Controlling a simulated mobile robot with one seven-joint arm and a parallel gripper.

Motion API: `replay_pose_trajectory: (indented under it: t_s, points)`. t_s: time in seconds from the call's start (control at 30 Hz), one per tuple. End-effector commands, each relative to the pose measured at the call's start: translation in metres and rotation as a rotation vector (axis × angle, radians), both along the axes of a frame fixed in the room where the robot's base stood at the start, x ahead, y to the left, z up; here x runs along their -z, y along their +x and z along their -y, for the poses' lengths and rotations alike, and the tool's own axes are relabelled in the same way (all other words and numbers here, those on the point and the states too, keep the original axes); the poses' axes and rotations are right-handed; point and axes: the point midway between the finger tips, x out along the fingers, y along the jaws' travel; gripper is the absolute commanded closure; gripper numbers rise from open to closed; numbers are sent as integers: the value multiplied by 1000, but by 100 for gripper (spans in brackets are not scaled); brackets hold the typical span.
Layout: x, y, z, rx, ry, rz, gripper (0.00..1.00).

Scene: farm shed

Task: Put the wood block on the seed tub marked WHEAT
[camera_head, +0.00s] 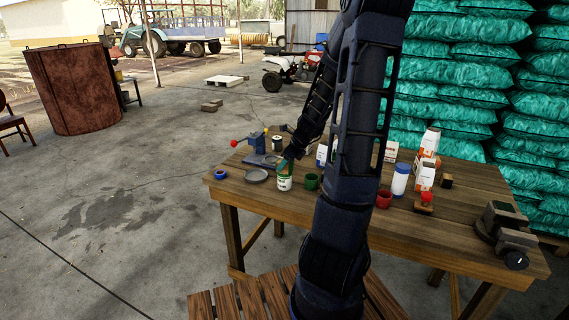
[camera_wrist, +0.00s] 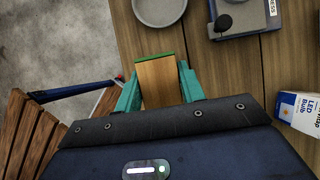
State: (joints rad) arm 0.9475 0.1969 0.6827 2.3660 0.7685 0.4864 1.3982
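My gripper (camera_wrist: 160,84) has teal fingers on both sides of the wood block (camera_wrist: 158,82), which appear to press against it. The block is light brown with a green strip along its far edge. I cannot tell whether the block touches the tub. In the head view the block is not clearly visible.
In the wrist view, an LED bulb box (camera_wrist: 299,110) lies right of my gripper.

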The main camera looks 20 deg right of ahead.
Motion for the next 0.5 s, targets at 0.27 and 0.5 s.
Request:
replay_pose_trajectory:
  t_s: [0.27, 0.5]
  points:
    - [0, 0, 0, 0, 0, 0, 41]
    - [-5, 0, 1, 0, -2, 1, 41]
